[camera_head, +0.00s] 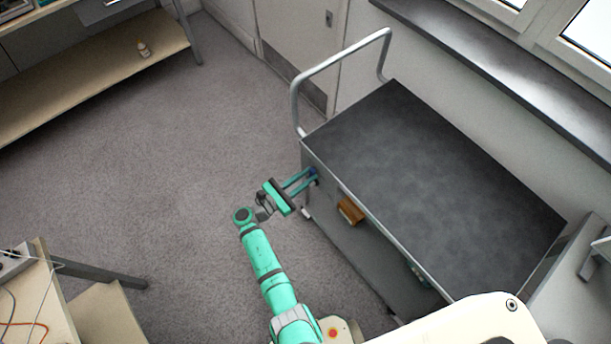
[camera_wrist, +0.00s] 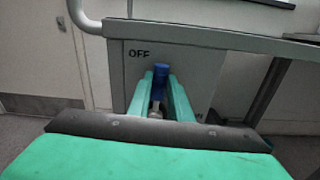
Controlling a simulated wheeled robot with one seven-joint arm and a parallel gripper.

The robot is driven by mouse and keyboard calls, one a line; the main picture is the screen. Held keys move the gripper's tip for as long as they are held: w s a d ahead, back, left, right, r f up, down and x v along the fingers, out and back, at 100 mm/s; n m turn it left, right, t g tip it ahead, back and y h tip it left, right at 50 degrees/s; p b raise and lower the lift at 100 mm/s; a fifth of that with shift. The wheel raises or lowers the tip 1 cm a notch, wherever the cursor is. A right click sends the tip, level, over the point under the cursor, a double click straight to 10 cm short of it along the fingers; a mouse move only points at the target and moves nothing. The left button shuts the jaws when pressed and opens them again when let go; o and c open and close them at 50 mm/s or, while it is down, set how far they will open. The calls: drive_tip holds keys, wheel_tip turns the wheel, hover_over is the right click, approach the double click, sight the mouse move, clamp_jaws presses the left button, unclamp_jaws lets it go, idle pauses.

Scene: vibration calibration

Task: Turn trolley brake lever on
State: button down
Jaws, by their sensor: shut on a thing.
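The trolley (camera_head: 430,165) stands at the right with a dark flat top and a bent metal push handle (camera_head: 335,62). Its brake lever (camera_wrist: 161,70) has a blue grip and shows upright near the "OFF" lettering on a grey end panel (camera_wrist: 202,68) in the wrist view. In the head view only a bit of blue shows at the fingertips. My gripper (camera_head: 313,175) reaches the trolley's left end. Its two green fingers (camera_wrist: 160,88) are shut on the blue grip, one on each side. A marking at the panel's lower right is mostly hidden by a finger.
A brown block (camera_head: 351,210) sits on the trolley's lower shelf (camera_head: 352,242). A window sill (camera_head: 500,65) and wall run behind the trolley. A wooden shelf (camera_head: 95,85) is at upper left and a desk (camera_head: 45,305) at lower left. The carpet (camera_head: 165,160) between is clear.

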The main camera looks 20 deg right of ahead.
drive_tip(key=s+m, duration=0.2)
drive_tip(key=m, duration=0.1)
drive_tip(key=shift+d+f, duration=0.2)
drive_tip(key=shift+d, duration=0.1)
drive_tip(key=s+m, duration=0.1)
drive_tip(key=m, duration=0.1)
drive_tip(key=shift+s+d+f+m, duration=0.3)
drive_tip(key=shift+s+f, duration=0.05)
drive_tip(key=shift+f, duration=0.05)
drive_tip(key=m, duration=0.1)
drive_tip(key=s+f+m, duration=0.1)
drive_tip(key=m, duration=0.1)
drive_tip(key=shift+s+d+f, duration=0.25)
drive_tip(key=shift+s, duration=0.05)
drive_tip(key=shift+s+d+f+m, duration=0.1)
drive_tip(key=shift+s+f+m, duration=0.2)
drive_tip(key=shift+m, duration=0.4)
drive_tip(key=shift+s+d+f+m, duration=0.15)
drive_tip(key=shift+f+m, duration=0.2)
drive_tip(key=shift+m, duration=0.35)
drive_tip(key=shift+f, duration=0.1)
drive_tip(key=c, duration=1.6)
unclamp_jaws()
drive_tip(key=shift+a, duration=0.1)
drive_tip(key=v, duration=1)
drive_tip(key=shift+s+a, duration=0.2)
drive_tip(key=shift+a, duration=0.15)
